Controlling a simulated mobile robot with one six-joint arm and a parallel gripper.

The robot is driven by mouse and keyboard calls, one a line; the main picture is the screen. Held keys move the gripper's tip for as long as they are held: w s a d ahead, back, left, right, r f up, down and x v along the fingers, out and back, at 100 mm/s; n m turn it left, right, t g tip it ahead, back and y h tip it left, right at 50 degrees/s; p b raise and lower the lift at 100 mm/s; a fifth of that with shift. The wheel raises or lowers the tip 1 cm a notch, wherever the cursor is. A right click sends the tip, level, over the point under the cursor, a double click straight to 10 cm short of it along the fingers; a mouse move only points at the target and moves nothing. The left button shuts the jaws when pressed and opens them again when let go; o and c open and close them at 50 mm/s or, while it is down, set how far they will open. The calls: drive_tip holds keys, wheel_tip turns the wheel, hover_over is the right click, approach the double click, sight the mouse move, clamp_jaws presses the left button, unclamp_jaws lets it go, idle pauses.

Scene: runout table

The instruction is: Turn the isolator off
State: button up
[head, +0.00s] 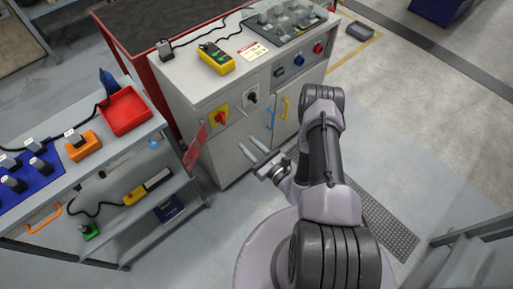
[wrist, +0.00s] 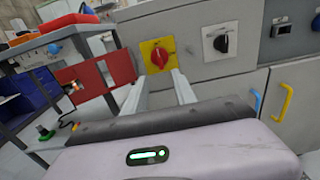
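The isolator is a red rotary knob (head: 221,118) on a yellow plate, on the upper left of the grey cabinet's front. It also shows in the wrist view as a red knob (wrist: 158,57) on its yellow plate (wrist: 147,46), with the knob's grip tilted. My gripper (head: 252,151) is open and empty in front of the cabinet, below and to the right of the isolator in the head view. In the wrist view its two fingers (wrist: 161,88) point toward the cabinet, apart, below the knob. The fingers do not touch the knob.
A black rotary switch (wrist: 221,41) sits right of the isolator. Blue (head: 270,117) and yellow (head: 285,107) door handles are below it. A red tag or panel (head: 196,146) stands at the cabinet's left edge. A shelf cart with a red tray (head: 125,112) stands left.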

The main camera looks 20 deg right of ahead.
drive_tip(key=v, duration=0.4)
drive_tip(key=shift+s+p, duration=0.25)
drive_tip(key=shift+p, duration=0.1)
drive_tip(key=w+a+r+n+g+y, duration=0.1)
drive_tip(key=a+r+n+g+y, duration=0.4)
drive_tip(key=r, duration=0.5)
drive_tip(key=w+a+r+n+g+y, duration=0.2)
drive_tip(key=a+r+n+y, duration=0.35)
drive_tip(key=r, duration=0.35)
drive_tip(key=s+a+r+n+g, duration=0.6)
drive_tip(key=s+r+n+g, duration=0.2)
drive_tip(key=r+n+g, duration=0.1)
drive_tip(key=s+r+n+g+h, duration=0.3)
drive_tip(key=s+r+n+h, duration=0.15)
drive_tip(key=s+h, duration=0.3)
drive_tip(key=s+d+r+n+t+h, duration=0.3)
drive_tip(key=d+r+n+t+h, duration=0.1)
drive_tip(key=d+r+t+h, duration=0.2)
drive_tip(key=shift+s+d+r+t+h, duration=0.3)
drive_tip(key=shift+d+t, duration=0.3)
drive_tip(key=shift+t, duration=0.2)
